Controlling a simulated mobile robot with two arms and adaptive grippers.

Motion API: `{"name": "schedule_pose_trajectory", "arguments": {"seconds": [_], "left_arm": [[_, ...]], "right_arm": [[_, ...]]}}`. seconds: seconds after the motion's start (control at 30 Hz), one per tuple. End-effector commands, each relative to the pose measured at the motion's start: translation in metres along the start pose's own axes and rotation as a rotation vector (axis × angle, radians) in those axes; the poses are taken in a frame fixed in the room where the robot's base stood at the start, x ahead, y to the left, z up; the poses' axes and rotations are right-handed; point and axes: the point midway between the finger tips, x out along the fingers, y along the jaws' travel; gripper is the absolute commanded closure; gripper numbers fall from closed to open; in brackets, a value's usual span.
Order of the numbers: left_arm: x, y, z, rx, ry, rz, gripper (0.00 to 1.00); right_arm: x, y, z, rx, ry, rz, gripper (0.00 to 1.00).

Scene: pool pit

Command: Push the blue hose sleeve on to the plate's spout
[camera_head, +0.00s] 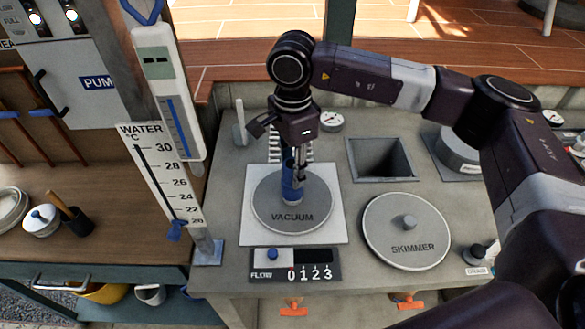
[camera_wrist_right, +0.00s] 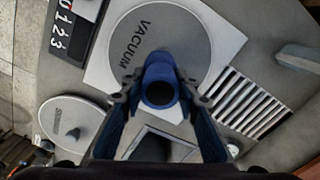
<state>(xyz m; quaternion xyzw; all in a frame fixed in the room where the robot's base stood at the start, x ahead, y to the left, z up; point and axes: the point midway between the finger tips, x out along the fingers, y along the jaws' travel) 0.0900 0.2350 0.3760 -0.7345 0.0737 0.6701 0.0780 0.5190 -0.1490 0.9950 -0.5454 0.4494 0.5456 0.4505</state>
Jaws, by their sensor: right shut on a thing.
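The blue hose sleeve (camera_head: 291,182) stands upright over the middle of the round grey vacuum plate (camera_head: 310,216), which lies on a white square. My right gripper (camera_head: 294,172) comes down from above and is shut on the sleeve. In the right wrist view the sleeve (camera_wrist_right: 159,84) shows its dark open end between the two fingertips of my right gripper (camera_wrist_right: 160,88). The plate (camera_wrist_right: 190,35) lies behind it. The spout is hidden by the sleeve, so I cannot tell how far the sleeve is on it. My left gripper is not in view.
A slatted grate (camera_wrist_right: 245,102) lies beside the white square. A round skimmer lid (camera_head: 385,240), a square opening (camera_head: 382,158) and a gauge (camera_head: 332,121) are to the right. A flow slider panel (camera_head: 295,265) is in front. A thermometer post (camera_head: 165,170) stands left.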

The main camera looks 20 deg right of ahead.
Motion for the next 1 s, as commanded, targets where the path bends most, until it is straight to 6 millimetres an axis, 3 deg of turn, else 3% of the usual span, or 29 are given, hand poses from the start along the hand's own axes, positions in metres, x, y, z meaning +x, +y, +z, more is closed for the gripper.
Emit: {"name": "schedule_pose_trajectory", "arguments": {"seconds": [1.0], "left_arm": [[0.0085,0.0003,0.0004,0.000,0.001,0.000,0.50]], "right_arm": [[0.0061,0.0000,0.0001,0.000,0.000,0.000,0.94]]}}
